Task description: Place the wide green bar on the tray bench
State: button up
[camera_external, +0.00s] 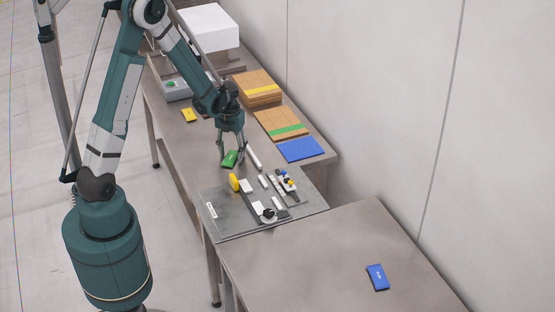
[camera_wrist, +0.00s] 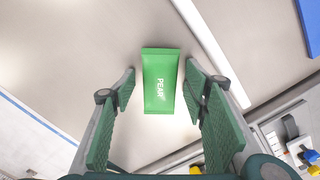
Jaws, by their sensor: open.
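In the wrist view the green bar (camera_wrist: 160,80) appears between the fingertips, with a gap on each side. My gripper (camera_external: 230,153) points down over it with its fingers open. The fingers also show in the wrist view (camera_wrist: 160,88), and nothing is held between them. A second bench (camera_external: 320,250) stands at front right. I cannot tell from a label which bench is the tray bench.
The grey fixture plate (camera_external: 228,222) carries a yellow disc (camera_external: 234,183) and small white parts. Striped boards (camera_external: 281,124) and a blue sheet (camera_external: 300,149) lie by the wall. A blue bar (camera_external: 377,277) lies on the front bench, otherwise clear. A white rod (camera_external: 254,156) lies beside my gripper.

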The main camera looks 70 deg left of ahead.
aim_at(232, 156)
jog(key=shift+r, duration=0.2)
notch_tip(232, 156, up, 12)
jog(key=p, duration=0.1)
jog(key=shift+p, duration=0.3)
dwell(0.5)
dwell(0.5)
jog(key=s+d+r+n+t, duration=0.2)
jog(key=s+d+r+n, duration=0.1)
jog(key=d+r+n, duration=0.45)
jog(key=s+d+r+n+t, duration=0.1)
jog(key=s+d+r+n, duration=0.1)
jog(key=d+r+n, duration=0.5)
jog(key=s+d+r+n+t, duration=0.2)
jog(key=s+d+r+n, duration=0.1)
jog(key=s+d+n, duration=0.3)
jog(key=s+d+r+n+t, duration=0.2)
jog(key=s+d+r+n, duration=0.2)
jog(key=d, duration=0.6)
jog(key=shift+s+d+n, duration=0.2)
jog(key=shift+s+n, duration=0.65)
jog(key=shift+s, duration=0.4)
